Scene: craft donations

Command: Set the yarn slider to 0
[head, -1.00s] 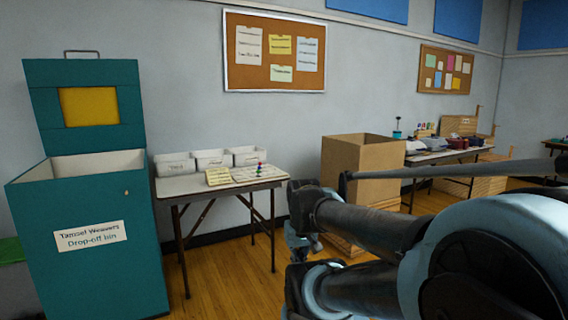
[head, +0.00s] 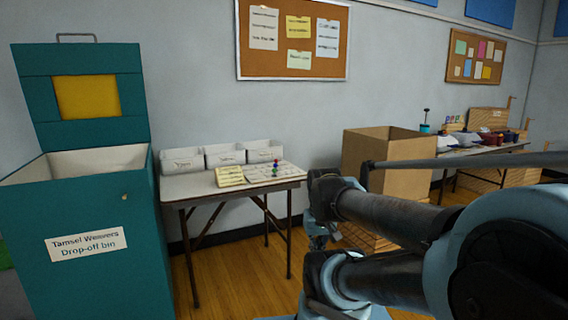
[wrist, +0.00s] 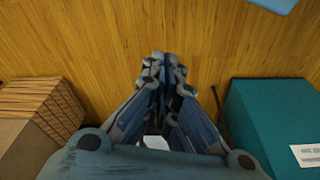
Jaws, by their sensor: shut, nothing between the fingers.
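A pale board (head: 290,170) with small red, blue and green knobs (head: 275,168) lies on the small folding table (head: 190,188). It may hold the yarn slider, but its markings are too small to read and I cannot tell which knob belongs to yarn. My gripper (wrist: 163,60) is shut and empty in the wrist view, with bare wooden floor beyond its fingertips. In the head view it is mostly hidden by my arm, right of the table and apart from it. The slider is not in the wrist view.
The teal drop-off bin (head: 150,220) stands left of the table. White labelled trays (head: 224,155) and a yellow note pad (head: 229,176) are on the table. A cardboard box (head: 385,160) stands to the right. Wooden floor (head: 235,270) lies open in front.

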